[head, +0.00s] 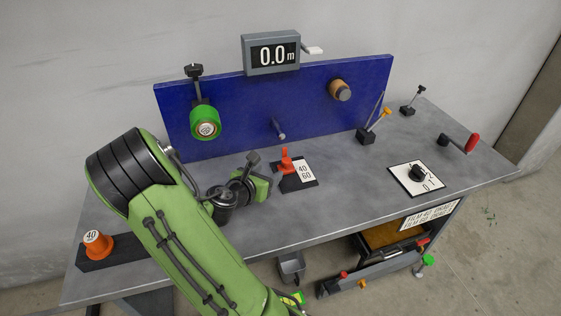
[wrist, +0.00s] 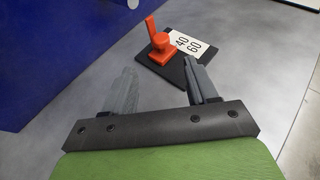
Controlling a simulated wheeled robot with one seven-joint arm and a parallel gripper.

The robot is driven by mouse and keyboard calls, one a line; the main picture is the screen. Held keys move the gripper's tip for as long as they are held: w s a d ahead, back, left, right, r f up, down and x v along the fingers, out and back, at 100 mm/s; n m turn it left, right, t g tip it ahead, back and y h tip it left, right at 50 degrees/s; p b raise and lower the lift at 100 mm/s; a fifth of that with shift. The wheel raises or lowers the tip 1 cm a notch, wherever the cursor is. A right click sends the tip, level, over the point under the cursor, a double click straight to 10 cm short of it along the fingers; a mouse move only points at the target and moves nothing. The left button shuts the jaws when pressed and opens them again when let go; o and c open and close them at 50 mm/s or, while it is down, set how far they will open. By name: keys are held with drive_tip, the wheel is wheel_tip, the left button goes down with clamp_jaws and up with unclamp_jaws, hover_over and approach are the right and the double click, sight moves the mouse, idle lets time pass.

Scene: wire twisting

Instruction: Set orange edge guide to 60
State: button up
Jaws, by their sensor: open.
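The orange edge guide (head: 287,161) is a small upright piece with a raised tab on a dark base plate (head: 297,185) in the middle of the table. A white label (head: 303,170) beside it reads 40 above 60. In the wrist view the orange guide (wrist: 159,44) stands ahead of my gripper, close to the 40 side of the label (wrist: 188,45). My gripper (wrist: 160,75) is open and empty, its two grey fingers apart and pointing toward the guide. In the head view my gripper (head: 272,177) is just left of the base plate, partly hidden by my wrist.
A blue panel (head: 300,95) stands behind, with a green roll (head: 205,122), a tan roll (head: 340,90) and a peg. A 0.0 m display (head: 272,54) tops it. A dial (head: 417,174) and red-handled crank (head: 471,142) are right. An orange piece (head: 98,243) labelled 40 is left.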

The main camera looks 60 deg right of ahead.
sight(285, 162)
drive_tip(key=b+x, duration=0.1)
drive_tip(key=x, duration=1.2)
drive_tip(key=shift+s+d+f+b, duration=0.1)
drive_tip(key=shift+d+f+b, duration=0.05)
drive_tip(key=shift+d+b, duration=0.15)
drive_tip(key=shift+c, duration=0.5)
drive_tip(key=shift+a, duration=0.1)
clamp_jaws()
